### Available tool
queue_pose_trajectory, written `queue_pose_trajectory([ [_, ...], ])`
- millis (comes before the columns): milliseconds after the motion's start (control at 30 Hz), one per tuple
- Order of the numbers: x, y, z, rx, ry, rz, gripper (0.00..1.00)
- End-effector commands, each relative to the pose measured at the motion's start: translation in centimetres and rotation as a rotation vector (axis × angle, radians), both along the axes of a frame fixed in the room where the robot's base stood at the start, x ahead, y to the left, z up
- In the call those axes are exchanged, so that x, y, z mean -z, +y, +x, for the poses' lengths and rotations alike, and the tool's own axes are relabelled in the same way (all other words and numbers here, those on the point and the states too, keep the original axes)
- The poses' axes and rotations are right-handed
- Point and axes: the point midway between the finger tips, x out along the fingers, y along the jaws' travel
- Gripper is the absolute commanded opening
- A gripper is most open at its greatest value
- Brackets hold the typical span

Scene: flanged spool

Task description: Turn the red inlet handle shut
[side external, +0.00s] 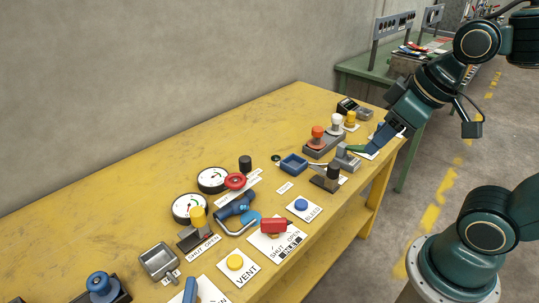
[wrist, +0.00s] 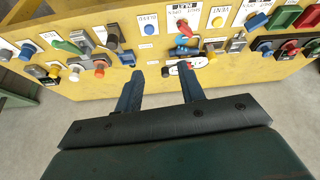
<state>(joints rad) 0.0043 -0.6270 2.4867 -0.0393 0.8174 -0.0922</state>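The red inlet handle (side external: 273,226) lies on a white plate (side external: 290,244) marked SHUT, OPEN and INLET, near the front edge of the yellow bench. In the wrist view, the red handle (wrist: 183,27) shows at the top, beyond my fingertips. Its exact angle against the marks is hard to read. My gripper (wrist: 160,70) is open, with a clear gap between its two dark blue fingers and nothing held. In the side view, my gripper (side external: 374,143) hangs at the bench's right end, well apart from the red handle and near a green lever (side external: 356,149).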

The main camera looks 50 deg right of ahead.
Motion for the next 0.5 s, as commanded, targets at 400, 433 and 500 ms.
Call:
queue_pose_trajectory([
  [400, 4.5, 2.0, 6.3, -0.280, 0.060, -0.038, 0.39],
  [433, 4.9, 2.1, 6.7, -0.300, 0.063, -0.038, 0.39],
  [500, 5.9, 2.5, 7.6, -0.346, 0.070, -0.038, 0.39],
])
